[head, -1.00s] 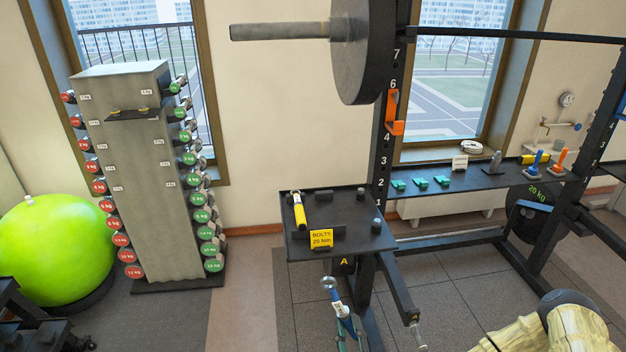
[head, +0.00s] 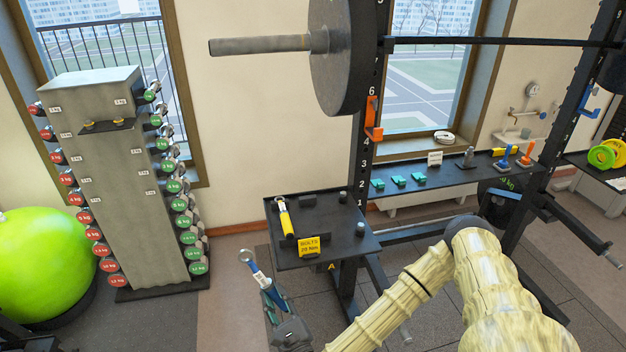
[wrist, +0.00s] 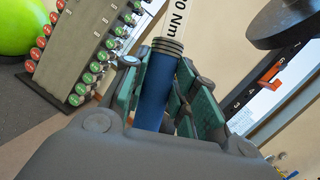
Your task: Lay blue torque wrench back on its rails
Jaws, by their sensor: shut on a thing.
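My gripper (head: 283,318) is shut on the blue torque wrench (head: 268,285), low in front of the dark tray and left of the rack post. The wrench is tilted, its silver head up and to the left. In the wrist view the blue handle (wrist: 155,88) sits between the green finger pads, with a white marked shaft above it. The dark tray (head: 290,258) carries small black blocks and pegs; I cannot tell which are the rails. A yellow wrench (head: 286,220) lies at its left side.
The rack post (head: 366,140) rises just right of the tray, with a barbell plate (head: 338,60) above. A dumbbell tower (head: 115,190) and green ball (head: 40,265) stand left. A back shelf (head: 450,172) holds small tools. Floor between tower and tray is clear.

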